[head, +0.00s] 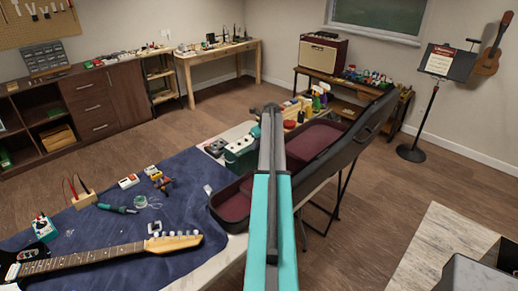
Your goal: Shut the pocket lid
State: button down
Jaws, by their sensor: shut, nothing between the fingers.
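An open dark guitar case with maroon lining (232,203) lies at the right end of the work table. Its dark outer lid or side (362,122) rises along the right. My turquoise and grey arm crosses the middle of the case and hides part of its inside. I cannot make out the pocket lid or tell how it stands; it may be behind my arm. My gripper is not distinguishable; the arm's far end is near the top of the case.
An electric guitar (100,258) lies on the blue mat (100,215) with small tools and pedals. A green box (241,150) stands left of the case. A music stand (432,90) is at the right. Wooden floor is open behind the table.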

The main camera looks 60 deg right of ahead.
jog(key=w, duration=0.3)
jog(key=shift+d+r, duration=0.3)
jog(key=shift+r, duration=0.05)
jog(key=shift+s, duration=0.15)
